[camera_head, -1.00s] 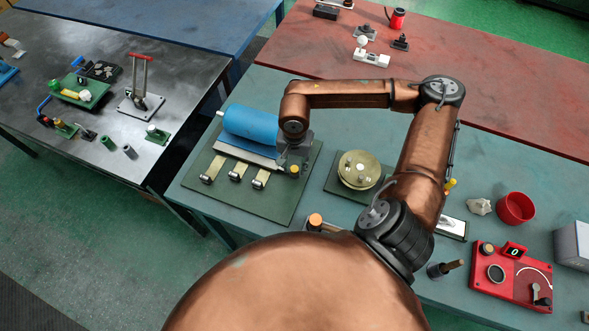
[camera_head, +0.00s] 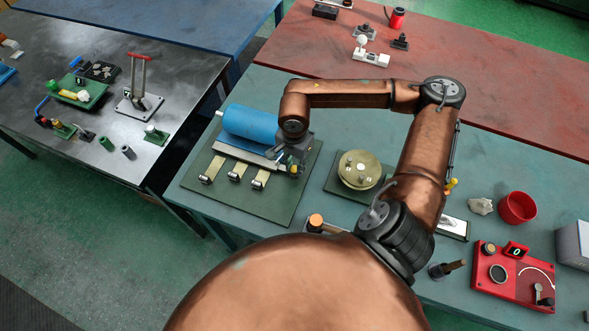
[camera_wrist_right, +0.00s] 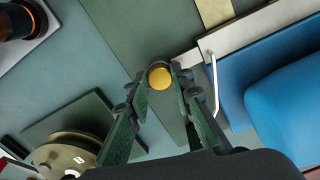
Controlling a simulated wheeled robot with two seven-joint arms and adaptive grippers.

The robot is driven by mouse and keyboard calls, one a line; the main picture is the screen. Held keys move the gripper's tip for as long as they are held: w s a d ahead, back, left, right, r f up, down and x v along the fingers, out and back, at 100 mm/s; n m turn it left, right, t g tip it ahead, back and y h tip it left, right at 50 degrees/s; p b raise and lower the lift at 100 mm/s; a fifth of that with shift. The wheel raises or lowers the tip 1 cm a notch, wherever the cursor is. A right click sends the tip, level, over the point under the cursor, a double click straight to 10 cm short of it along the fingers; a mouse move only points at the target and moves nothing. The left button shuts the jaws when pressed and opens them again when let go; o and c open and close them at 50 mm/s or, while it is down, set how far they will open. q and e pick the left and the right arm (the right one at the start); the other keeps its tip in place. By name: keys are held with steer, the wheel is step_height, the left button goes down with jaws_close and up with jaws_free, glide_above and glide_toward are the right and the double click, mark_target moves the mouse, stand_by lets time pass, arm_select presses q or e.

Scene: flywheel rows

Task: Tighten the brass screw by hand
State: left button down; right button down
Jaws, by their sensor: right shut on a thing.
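The brass screw (camera_wrist_right: 160,77) shows its round yellow head in the right wrist view, by the end of the pale metal bar (camera_wrist_right: 208,53) beside the blue roller (camera_wrist_right: 290,105). My right gripper (camera_head: 293,165) is shut on this screw, with its green-padded fingers on either side of the head. In the head view the gripper largely covers the screw, at the right end of the bar in front of the blue roller (camera_head: 258,122). The screw's shank is hidden. My left gripper is not in view.
The roller stands on a dark green board (camera_head: 262,212) with several brass-and-steel clips along its front. A brass flywheel (camera_head: 358,168) on its own plate stands close to the right. A red bowl (camera_head: 517,208) and a red panel (camera_head: 512,275) are farther right.

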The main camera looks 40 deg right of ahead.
stand_by(0.3)
steer(key=m, duration=0.4)
steer(key=shift+f+m+b, duration=0.1)
steer(key=shift+m+b, duration=0.2)
steer(key=shift+b, duration=0.05)
steer(key=shift+m, duration=0.3)
steer(key=m, duration=0.4)
steer(key=shift+m, duration=0.5)
steer(key=m, duration=0.4)
steer(key=shift+b, duration=0.3)
steer(key=shift+m, duration=0.5)
